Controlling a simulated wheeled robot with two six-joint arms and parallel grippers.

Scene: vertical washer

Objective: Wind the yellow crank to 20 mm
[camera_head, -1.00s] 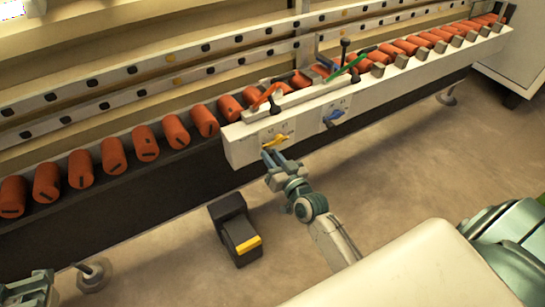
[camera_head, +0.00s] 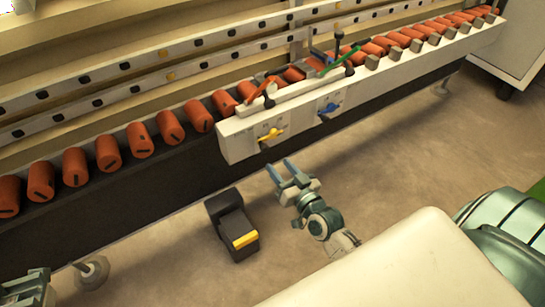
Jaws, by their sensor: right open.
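The yellow crank (camera_head: 271,136) sits on the left part of the white front panel (camera_head: 235,145) of the washer. My right gripper (camera_head: 282,170) is open and empty, below and in front of the crank, apart from it. Its two blue-grey fingers point up toward the panel. A blue crank (camera_head: 328,110) sits further right on the same panel. The markings by the cranks are too small to read. Part of my left arm (camera_head: 24,290) shows at the lower left corner; its fingers are not clear.
A black foot pedal with a yellow bar (camera_head: 232,226) stands on the floor left of my right arm. Orange rollers (camera_head: 138,140) line the washer. Orange and green levers (camera_head: 343,62) rise above the panel. The floor at right is open.

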